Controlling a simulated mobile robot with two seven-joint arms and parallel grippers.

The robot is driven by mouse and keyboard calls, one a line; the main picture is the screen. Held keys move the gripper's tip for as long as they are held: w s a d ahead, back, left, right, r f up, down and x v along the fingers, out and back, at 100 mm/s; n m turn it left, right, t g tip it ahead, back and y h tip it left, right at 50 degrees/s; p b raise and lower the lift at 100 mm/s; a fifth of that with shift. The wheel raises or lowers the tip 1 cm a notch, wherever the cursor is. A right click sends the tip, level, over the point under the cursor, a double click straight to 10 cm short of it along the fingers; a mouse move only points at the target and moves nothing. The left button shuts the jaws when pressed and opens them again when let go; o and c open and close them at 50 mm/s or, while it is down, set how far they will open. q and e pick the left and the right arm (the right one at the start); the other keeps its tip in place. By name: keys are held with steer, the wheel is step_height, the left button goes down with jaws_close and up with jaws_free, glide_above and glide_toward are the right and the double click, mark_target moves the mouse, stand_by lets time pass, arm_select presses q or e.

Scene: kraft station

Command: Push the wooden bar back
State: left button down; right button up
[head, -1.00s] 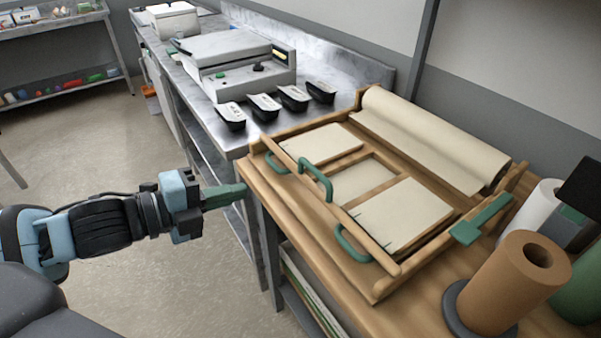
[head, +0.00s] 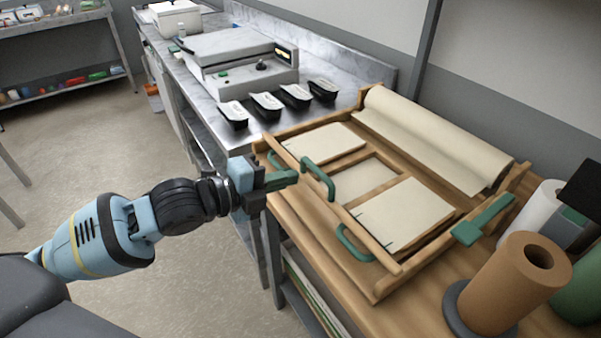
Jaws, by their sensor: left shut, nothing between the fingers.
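The wooden bar (head: 334,206) is a long, thin rod across the near side of a wooden frame (head: 375,284) on the wooden table. It has green handles, one standing near its middle (head: 318,178) and one lower at its near end (head: 353,243). My left gripper (head: 284,180) has green fingers that are shut and empty. In the picture its tips are just left of the bar, close to the middle handle; I cannot tell whether they touch. My right gripper is not in view.
A paper roll (head: 435,138) lies along the frame's far side. Pale sheets (head: 408,215) lie inside the frame. A brown roll (head: 511,283) stands at the right front. Several black trays (head: 265,105) and a grey machine (head: 240,62) stand on the metal counter behind.

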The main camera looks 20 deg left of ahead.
mark_target(314, 171)
arm_select(q)
steer(key=shift+x, duration=1.95)
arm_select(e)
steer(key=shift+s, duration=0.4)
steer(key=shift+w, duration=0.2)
